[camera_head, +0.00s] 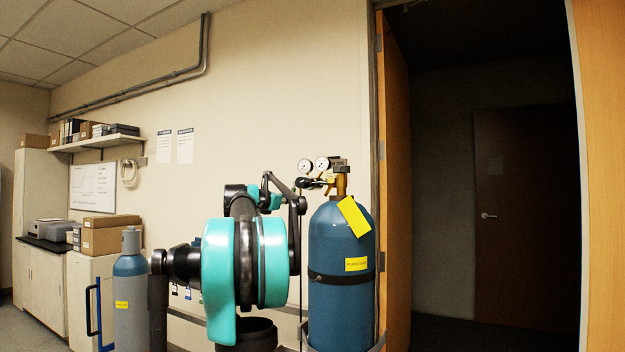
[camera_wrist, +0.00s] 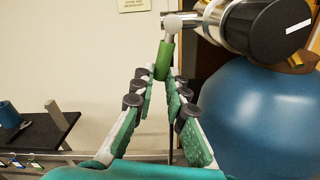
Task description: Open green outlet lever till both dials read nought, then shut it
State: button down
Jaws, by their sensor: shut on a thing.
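The green outlet lever (camera_wrist: 165,58) stands nearly upright in the wrist view, below a pale round joint. My gripper (camera_wrist: 161,78) has its fingertips closed around the lever's lower end. Two round white dials (camera_head: 314,165) sit side by side on the brass regulator (camera_head: 341,182) on top of the large blue cylinder (camera_head: 341,245) in the head view. Their needles are too small to read surely. In the head view my arm covers the area left of the cylinder, and the lever cannot be made out there.
A black-ended silver barrel (camera_wrist: 268,30) is close to the lever's right in the wrist view. A yellow tag (camera_head: 354,216) hangs from the cylinder's neck. A smaller grey-blue cylinder (camera_head: 130,285) stands at left. An open doorway (camera_head: 440,200) is at right.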

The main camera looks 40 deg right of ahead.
jog(key=shift+s, duration=0.1)
jog(key=shift+s+d+n, duration=0.25)
jog(key=shift+s+n, duration=0.25)
jog(key=shift+n, duration=0.7)
jog(key=c, duration=1.5)
grip_release()
jog(key=shift+o, duration=0.2)
jog(key=shift+c, duration=0.4)
jog(key=v, duration=0.7)
